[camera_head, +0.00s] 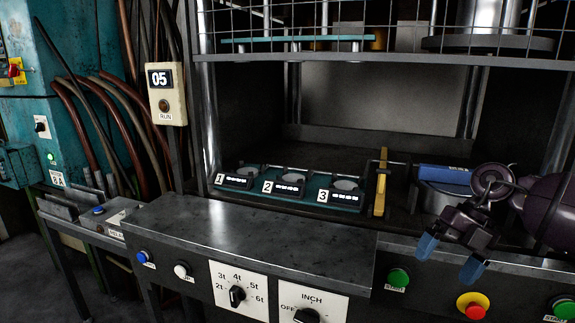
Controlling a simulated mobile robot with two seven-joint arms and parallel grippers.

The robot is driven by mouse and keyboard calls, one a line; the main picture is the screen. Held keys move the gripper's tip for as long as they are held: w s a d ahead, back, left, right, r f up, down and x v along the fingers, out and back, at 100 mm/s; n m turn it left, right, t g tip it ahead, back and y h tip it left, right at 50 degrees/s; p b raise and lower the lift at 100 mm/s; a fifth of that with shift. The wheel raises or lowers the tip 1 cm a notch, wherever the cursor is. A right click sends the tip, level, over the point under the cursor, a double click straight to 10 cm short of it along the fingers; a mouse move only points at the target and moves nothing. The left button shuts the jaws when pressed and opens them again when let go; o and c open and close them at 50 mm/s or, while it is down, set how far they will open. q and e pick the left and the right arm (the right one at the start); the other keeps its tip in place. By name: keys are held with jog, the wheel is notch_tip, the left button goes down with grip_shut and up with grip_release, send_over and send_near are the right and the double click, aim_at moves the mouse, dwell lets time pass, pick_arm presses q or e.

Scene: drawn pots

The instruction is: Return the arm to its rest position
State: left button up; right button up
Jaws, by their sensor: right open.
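My right gripper (450,257) is at the right of the head view, with its arm coming in from the right edge. Its two blue-tipped fingers point down and are spread apart, with nothing between them. It is in front of the press opening, above the front panel with the green button (398,278) and the red button on a yellow base (472,305). I cannot tell whether the fingers touch anything. My left gripper is not in view.
A teal fixture (290,188) with stations numbered 1, 2 and 3 sits inside the press. The metal ledge (250,235) is clear. A wire guard (390,18) hangs above.

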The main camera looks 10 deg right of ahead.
jog(key=s+a+f+m+t+y+p, duration=0.1)
jog(key=s+a+f+m+t+y, duration=0.25)
jog(key=a+y, duration=0.35)
jog(key=s+a+f+m+t+y+p, duration=0.1)
jog(key=s+a+f+m+t+y, duration=0.1)
jog(key=a+f+m+t+y, duration=0.45)
jog(key=s+d+f+m+t+h+p, duration=0.2)
jog(key=s+d+f+m+h, duration=0.2)
jog(key=s+f+m+h, duration=1.4)
jog(key=m+h, duration=0.1)
jog(key=m, duration=0.2)
jog(key=shift+s+f+t, duration=0.2)
jog(key=shift+s+t, duration=0.1)
jog(key=shift+s, duration=0.05)
jog(key=shift+h, duration=0.25)
